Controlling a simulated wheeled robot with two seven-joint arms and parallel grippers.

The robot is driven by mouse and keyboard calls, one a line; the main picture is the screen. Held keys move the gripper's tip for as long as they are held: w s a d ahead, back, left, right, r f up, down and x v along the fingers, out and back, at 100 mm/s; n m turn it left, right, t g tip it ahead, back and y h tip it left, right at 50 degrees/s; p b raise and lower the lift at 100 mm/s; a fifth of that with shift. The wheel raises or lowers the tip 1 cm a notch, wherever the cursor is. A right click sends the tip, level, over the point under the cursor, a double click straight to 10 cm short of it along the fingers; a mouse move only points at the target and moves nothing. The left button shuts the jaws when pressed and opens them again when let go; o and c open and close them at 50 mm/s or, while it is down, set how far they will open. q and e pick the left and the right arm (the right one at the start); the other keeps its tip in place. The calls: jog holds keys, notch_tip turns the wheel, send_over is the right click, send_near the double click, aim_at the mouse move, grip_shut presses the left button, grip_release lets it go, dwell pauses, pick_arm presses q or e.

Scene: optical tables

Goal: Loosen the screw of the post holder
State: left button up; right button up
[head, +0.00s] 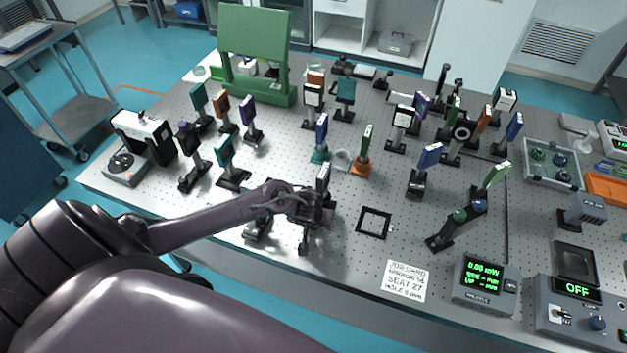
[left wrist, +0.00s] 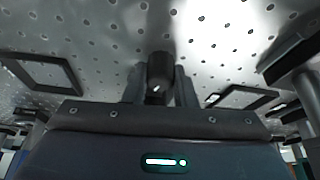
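My left gripper (head: 308,212) is low over the front middle of the optical table, at a post holder (head: 304,240) that the gripper partly covers. A mount with a pale plate (head: 323,177) rises just behind it. In the left wrist view, a dark rounded knob-like part (left wrist: 159,72), probably the screw, sits between the two fingers of my left gripper (left wrist: 160,88). The fingers flank it closely on both sides. I cannot tell whether they press on it. My right gripper is in neither view.
The perforated table (head: 285,160) carries many post-mounted optics behind and beside the gripper. A flat black frame (head: 374,222) lies to its right, then a tilted mount (head: 457,222). A paper note (head: 405,281) and a power meter (head: 484,283) are at the front edge.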

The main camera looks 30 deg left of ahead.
pick_arm(q)
jog(key=c, duration=0.3)
jog(key=shift+m+p, duration=0.3)
jog(key=shift+m, duration=0.2)
jog(key=shift+m+h, duration=0.3)
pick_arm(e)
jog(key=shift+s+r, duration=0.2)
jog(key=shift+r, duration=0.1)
pick_arm(q)
jog(key=o, duration=1)
jog(key=shift+c, duration=0.2)
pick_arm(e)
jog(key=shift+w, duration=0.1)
pick_arm(q)
jog(key=p+v, duration=0.1)
jog(key=v, duration=0.6)
jog(key=shift+s+r, duration=0.25)
jog(key=shift+r, duration=0.1)
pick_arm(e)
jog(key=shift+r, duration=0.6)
